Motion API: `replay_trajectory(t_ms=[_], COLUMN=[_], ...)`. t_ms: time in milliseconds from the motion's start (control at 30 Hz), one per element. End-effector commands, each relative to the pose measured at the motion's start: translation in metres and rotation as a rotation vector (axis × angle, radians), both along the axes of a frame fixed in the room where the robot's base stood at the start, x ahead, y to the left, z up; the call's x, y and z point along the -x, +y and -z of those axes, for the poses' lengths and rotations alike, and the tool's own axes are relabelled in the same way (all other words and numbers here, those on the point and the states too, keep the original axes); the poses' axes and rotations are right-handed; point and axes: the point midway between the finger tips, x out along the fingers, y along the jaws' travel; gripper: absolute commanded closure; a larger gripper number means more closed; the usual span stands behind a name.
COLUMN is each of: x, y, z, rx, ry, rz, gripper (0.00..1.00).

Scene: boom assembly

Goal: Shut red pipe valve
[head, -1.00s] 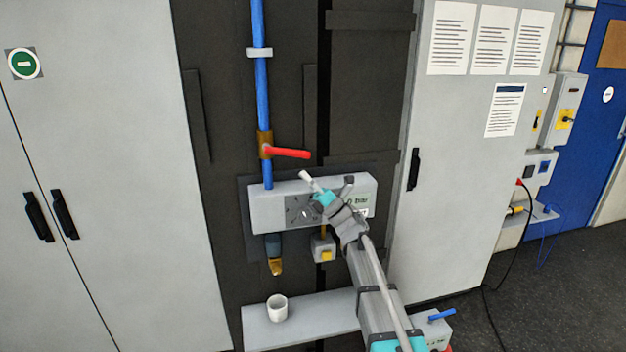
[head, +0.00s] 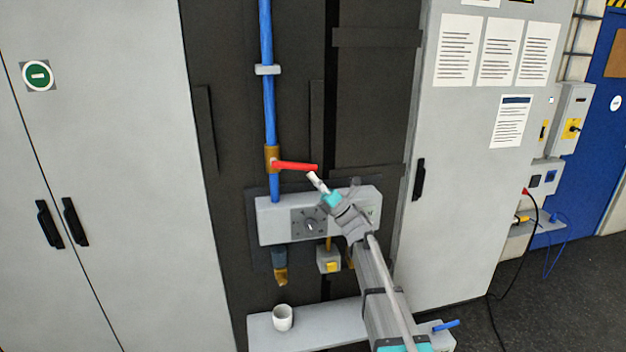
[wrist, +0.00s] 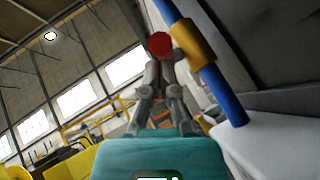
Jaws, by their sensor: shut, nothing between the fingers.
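The red valve lever (head: 296,166) points right, roughly level, from a brass valve body (head: 272,158) on the blue vertical pipe (head: 267,100). The lever lies across the pipe. My gripper (head: 312,177) is shut and empty, its tip just below the lever's free end; I cannot tell whether they touch. In the wrist view the red lever (wrist: 159,44) shows end-on just beyond the shut fingertips (wrist: 160,62). The brass body (wrist: 192,42) and blue pipe (wrist: 226,98) are to its right.
A grey panel box (head: 276,226) with a dial sits below the valve. A white cup (head: 283,317) stands on a grey shelf (head: 338,322). Grey cabinets (head: 110,120) flank the dark recess. The space above the lever is clear.

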Motion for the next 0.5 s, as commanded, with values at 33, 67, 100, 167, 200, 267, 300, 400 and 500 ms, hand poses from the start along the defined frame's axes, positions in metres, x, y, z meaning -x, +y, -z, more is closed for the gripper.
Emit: replay_trajectory(t_ms=[33, 67, 100, 167, 200, 267, 300, 400, 500], x=[-0.001, -0.001, -0.002, -0.003, -0.004, -0.005, -0.005, -0.006, -0.007], y=[0.0, -0.001, -0.001, -0.001, -0.002, -0.003, -0.003, -0.004, -0.005], z=[-0.002, -0.003, -0.005, -0.009, -0.012, -0.017, -0.019, -0.023, -0.024], rx=[0.0, -0.001, -0.001, -0.001, -0.001, 0.0, 0.0, -0.001, -0.004], ry=[0.0, 0.0, 0.0, 0.0, 0.0, 0.0, 0.0, 0.001, 0.002], rz=[0.0, 0.0, 0.0, 0.0, 0.001, 0.002, 0.002, 0.001, 0.002], gripper=[1.0, 1.0, 1.0, 1.0, 1.0, 1.0, 1.0, 1.0, 1.0])
